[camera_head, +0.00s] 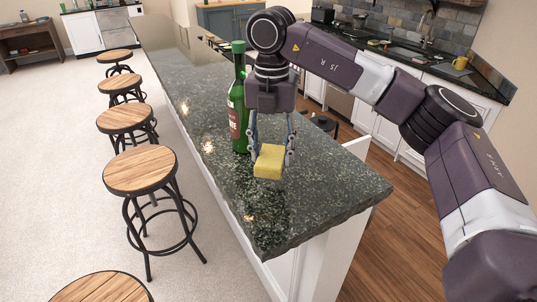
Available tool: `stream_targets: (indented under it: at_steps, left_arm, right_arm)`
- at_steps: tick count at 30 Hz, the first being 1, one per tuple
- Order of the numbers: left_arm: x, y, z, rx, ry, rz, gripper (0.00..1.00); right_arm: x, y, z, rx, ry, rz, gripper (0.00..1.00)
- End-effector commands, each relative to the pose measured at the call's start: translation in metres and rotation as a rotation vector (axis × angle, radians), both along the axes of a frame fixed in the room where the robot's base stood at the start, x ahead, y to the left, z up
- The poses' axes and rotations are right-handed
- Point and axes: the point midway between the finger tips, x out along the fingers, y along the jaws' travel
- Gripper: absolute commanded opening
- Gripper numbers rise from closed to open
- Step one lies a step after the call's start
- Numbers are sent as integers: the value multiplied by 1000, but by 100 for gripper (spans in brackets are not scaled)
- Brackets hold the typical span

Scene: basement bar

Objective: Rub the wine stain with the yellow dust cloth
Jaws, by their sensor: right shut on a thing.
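The yellow dust cloth (269,164) is a small folded block held between the fingers of my right gripper (271,153). The gripper points down over the near end of the dark green stone countertop (325,195). I cannot tell whether the cloth touches the stone. A darker patch (265,229) shows on the counter just in front of the cloth, near the left edge; I cannot tell whether it is the wine stain or shading. My left gripper is not in view.
A green wine bottle (238,105) stands upright on the counter, close to the left of my right gripper. Several wooden-topped stools (140,170) line the left side of the counter. The counter's near right corner is clear.

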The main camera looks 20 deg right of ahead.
Motion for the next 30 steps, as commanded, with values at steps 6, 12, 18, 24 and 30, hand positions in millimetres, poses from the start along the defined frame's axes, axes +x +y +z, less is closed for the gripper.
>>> stream_targets:
  at_steps: [6, 12, 18, 24, 30]
  left_arm:
    - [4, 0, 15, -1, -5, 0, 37]
    - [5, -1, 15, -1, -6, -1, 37]
    - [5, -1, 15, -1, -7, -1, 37]
    - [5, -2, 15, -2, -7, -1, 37]
    - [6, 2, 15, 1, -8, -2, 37]
  right_arm:
    - [1, -5, 20, 0, 0, 3, 21]
    - [1, -6, 21, 0, 0, 5, 21]
    - [1, -5, 21, 0, 0, 5, 21]
    - [1, -6, 21, -1, -1, 5, 21]
    - [0, -22, 44, -13, -4, -11, 21]
